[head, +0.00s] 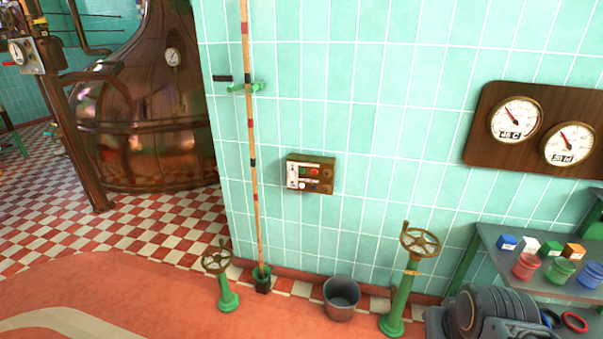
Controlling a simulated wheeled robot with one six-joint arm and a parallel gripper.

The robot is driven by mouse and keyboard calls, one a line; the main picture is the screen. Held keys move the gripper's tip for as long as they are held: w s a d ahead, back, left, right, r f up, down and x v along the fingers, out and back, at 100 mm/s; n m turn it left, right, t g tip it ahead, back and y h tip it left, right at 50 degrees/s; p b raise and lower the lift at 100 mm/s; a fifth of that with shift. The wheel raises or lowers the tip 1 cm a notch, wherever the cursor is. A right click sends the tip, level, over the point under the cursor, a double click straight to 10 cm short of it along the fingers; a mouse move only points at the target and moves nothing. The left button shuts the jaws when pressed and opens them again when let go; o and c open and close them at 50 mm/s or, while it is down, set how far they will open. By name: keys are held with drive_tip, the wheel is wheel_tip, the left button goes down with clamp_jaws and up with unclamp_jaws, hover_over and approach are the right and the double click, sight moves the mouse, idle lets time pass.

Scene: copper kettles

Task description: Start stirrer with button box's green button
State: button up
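The button box (323,175) is a small brown box on the light green tiled wall, near the middle of the head view. Its front has a pale plate on the left and a red button on the upper part. The box hangs above a grey bucket and to the right of a tall striped pole. A large copper kettle (150,120) stands at the left behind the wall's edge; no stirrer shows. I make out no gripper in this view.
Two green valve stands with brass handwheels (217,257) (420,241) and the grey bucket (341,297) stand along the wall. The striped pole (253,150) rises beside them. A shelf (500,262) with cups and small boxes is at right. The red floor in front is clear.

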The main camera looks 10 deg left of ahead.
clamp_jaws()
idle(1.4)
